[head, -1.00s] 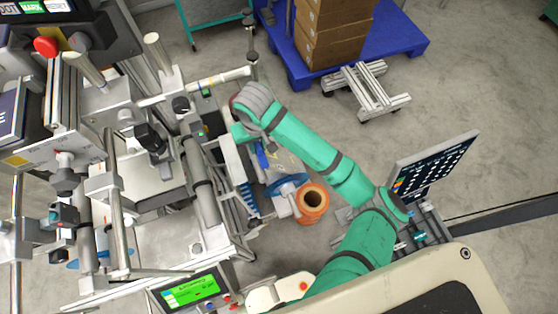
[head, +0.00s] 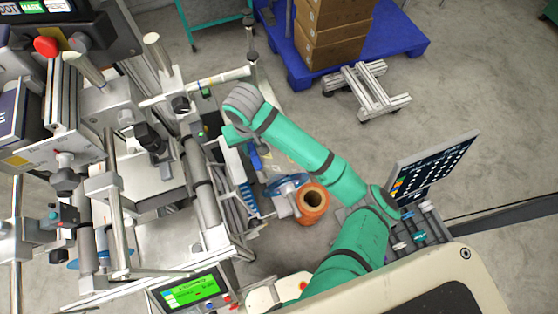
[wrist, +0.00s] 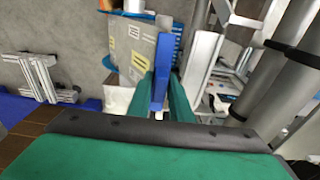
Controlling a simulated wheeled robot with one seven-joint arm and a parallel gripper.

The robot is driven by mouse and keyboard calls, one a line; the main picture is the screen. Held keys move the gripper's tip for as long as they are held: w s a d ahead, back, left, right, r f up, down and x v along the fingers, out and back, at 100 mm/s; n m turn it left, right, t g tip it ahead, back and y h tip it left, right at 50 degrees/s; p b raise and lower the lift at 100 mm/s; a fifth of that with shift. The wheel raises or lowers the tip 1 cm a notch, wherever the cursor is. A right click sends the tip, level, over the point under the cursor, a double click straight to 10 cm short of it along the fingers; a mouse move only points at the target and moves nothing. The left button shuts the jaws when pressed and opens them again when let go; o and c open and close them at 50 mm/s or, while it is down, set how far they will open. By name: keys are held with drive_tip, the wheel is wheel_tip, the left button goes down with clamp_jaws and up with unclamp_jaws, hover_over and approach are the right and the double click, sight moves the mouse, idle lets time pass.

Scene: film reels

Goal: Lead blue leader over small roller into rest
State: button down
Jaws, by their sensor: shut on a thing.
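In the wrist view my gripper (wrist: 164,80) has its two green fingers closed around a blue strip, the blue leader (wrist: 160,60). The leader runs from between the fingers toward a grey panel with yellow labels (wrist: 132,45). In the head view a piece of blue (head: 255,158) shows just below my wrist, beside the machine's edge. My gripper (head: 232,138) is there at the machine's right side, its fingertips mostly hidden. Large grey rollers (wrist: 290,65) stand to the right in the wrist view. I cannot tell which roller is the small one, nor make out the rest.
An orange reel (head: 312,203) and a blue disc (head: 288,184) sit below my forearm. The machine (head: 160,235) with posts and rollers fills the left. A monitor (head: 435,165) stands right. A blue pallet with boxes (head: 400,45) is behind; open floor lies right.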

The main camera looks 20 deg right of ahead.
wheel_tip(320, 180, up, 7)
hover_over(233, 162)
drive_tip(key=shift+s+d, duration=0.1)
drive_tip(key=shift+s, duration=0.05)
idle(1.8)
drive_tip(key=shift+f, duration=0.15)
idle(1.5)
drive_tip(key=shift+f, duration=3.55)
drive_tip(key=shift+f, duration=0.9)
drive_tip(key=c, duration=1.6)
unclamp_jaws()
drive_tip(key=shift+f, duration=0.1)
